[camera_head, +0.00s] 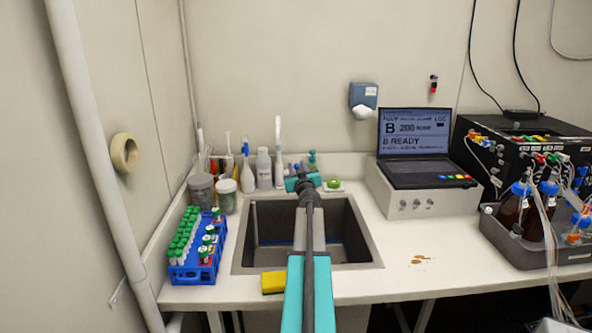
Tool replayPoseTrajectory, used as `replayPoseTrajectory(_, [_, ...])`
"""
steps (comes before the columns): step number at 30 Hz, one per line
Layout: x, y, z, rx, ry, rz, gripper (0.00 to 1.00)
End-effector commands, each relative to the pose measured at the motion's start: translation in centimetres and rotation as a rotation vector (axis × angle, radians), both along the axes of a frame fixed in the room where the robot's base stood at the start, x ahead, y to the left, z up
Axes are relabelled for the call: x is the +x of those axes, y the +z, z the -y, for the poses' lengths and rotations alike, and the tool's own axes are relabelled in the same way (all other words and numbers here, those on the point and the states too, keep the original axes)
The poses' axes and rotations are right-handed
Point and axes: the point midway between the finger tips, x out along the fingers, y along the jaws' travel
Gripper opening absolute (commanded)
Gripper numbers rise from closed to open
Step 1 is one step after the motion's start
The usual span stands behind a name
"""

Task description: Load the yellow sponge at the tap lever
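The yellow sponge (273,282) lies on the front rim of the sink (372,250), just left of my teal and grey arm. My arm reaches away from me over the sink to its back edge. My gripper (304,183) is at the far end of the arm, well beyond the sponge and apart from it. Its fingers cannot be made out, so its opening is unclear. The tap's body is mostly hidden there.
A blue rack (195,272) of green-capped tubes stands left of the sink. Jars and white bottles (264,168) line the back left. A small dish with a green item (333,184) is behind the sink. A laptop (414,147) and brown bottles are right. The right front counter is mostly clear, with a brown spill (420,260).

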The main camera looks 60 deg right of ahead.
Motion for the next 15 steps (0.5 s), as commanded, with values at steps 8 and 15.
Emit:
replayPoseTrajectory(8, [-0.06, 0.01, 0.01, 0.0, -0.001, 0.0, 0.15])
replayPoseTrajectory(15, [-0.13, 0.0, 0.06, 0.0, -0.002, 0.0, 0.0])
